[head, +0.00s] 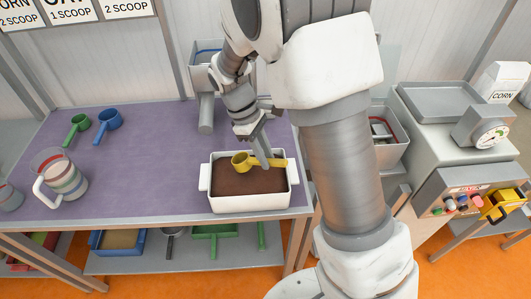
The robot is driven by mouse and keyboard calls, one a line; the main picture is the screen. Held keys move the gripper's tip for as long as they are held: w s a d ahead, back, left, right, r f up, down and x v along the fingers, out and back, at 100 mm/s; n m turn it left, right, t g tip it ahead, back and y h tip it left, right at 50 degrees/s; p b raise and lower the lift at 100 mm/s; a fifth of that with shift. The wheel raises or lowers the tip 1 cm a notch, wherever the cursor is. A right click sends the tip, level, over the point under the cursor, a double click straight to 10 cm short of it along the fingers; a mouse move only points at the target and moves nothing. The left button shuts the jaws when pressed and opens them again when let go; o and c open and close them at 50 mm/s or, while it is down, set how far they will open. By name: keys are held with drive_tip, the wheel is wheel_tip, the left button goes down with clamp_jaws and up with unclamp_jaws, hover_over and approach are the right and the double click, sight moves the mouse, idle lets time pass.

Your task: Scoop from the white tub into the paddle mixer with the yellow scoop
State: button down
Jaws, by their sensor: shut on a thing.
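The white tub (249,204) stands near the front right edge of the purple-topped table and holds brown granular material. The yellow scoop (241,161) is over the tub, its bowl at or just above the brown surface and its handle pointing right. My gripper (266,160) is shut on the scoop's handle from above. I cannot tell whether the scoop's bowl holds any material. I cannot make out the paddle mixer for certain; a grey metal trough (391,150) partly shows behind my arm on the right.
A machine with coloured buttons (470,196) and a dial scale (487,130) stand at right. The table's middle is clear.

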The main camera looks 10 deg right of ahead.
wheel_tip(320, 180, down, 7)
drive_tip(key=w+a+b, duration=0.1)
drive_tip(key=b, duration=0.3)
drive_tip(key=shift+a, duration=0.35)
drive_tip(key=shift+r, duration=0.2)
idle(0.9)
drive_tip(key=shift+t+y, duration=0.3)
drive_tip(key=shift+y, duration=0.1)
drive_tip(key=r+p, duration=0.2)
drive_tip(key=r, duration=0.1)
drive_tip(key=r+p, duration=0.1)
drive_tip(key=r, duration=0.1)
drive_tip(key=shift+s+d+r, duration=0.15)
drive_tip(key=shift+d+r, duration=0.05)
drive_tip(key=shift+d, duration=0.1)
drive_tip(key=shift+s+d+f+y+b, duration=0.1)
drive_tip(key=shift+d+y+b, duration=0.05)
drive_tip(key=shift+y+b, duration=0.2)
drive_tip(key=shift+s+d+r+t+y+b, duration=0.3)
drive_tip(key=shift+d+r+t+y+b, duration=0.2)
drive_tip(key=shift+r+t+y, duration=0.3)
